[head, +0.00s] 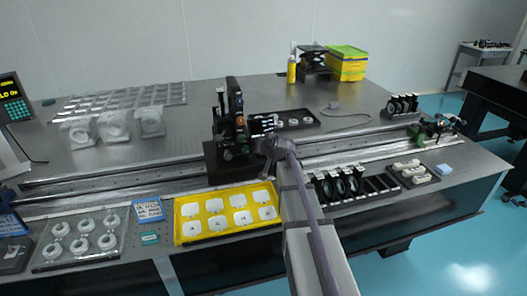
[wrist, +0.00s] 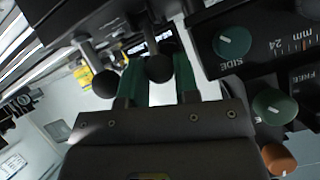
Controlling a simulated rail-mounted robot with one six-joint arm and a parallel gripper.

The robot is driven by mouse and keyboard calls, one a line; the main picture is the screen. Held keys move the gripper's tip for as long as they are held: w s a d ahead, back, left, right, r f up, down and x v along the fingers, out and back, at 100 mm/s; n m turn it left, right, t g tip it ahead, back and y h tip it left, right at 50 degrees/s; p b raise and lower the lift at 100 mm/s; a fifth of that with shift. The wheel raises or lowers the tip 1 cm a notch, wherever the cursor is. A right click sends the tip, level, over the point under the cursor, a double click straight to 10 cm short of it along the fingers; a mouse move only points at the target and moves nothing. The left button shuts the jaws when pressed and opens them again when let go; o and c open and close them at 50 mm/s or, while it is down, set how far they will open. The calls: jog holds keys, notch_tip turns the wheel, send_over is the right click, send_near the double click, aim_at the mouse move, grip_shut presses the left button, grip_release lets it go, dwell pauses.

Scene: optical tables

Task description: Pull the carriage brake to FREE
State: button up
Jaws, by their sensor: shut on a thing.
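The dark carriage (head: 230,158) stands on the rails in the middle of the table, and my gripper (head: 268,148) is at its right side in the head view. In the wrist view my gripper (wrist: 158,76) has its two green fingers on either side of a black ball-ended lever (wrist: 158,68), shut on it. A second black ball lever (wrist: 104,84) is just left of the fingers, apart from them. Part of a FREE label (wrist: 303,80) shows at the right edge. I cannot tell which lever is the brake, nor its setting.
In the wrist view, a green knob (wrist: 232,41) by the word SIDE, another green knob (wrist: 275,107) and an orange knob (wrist: 279,159) are close on the right. A yellow tray (head: 226,211) lies in front of the carriage. Black-framed optics (head: 340,186) stand right of my arm.

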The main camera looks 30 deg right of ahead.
jog(key=shift+s, duration=0.1)
dwell(0.3)
jog(key=o, duration=0.6)
jog(key=shift+o, duration=0.2)
jog(key=p+v, duration=0.4)
jog(key=v, duration=0.6)
jog(key=shift+s+p, duration=0.35)
jog(key=shift+s, duration=0.1)
jog(key=shift+a, duration=0.1)
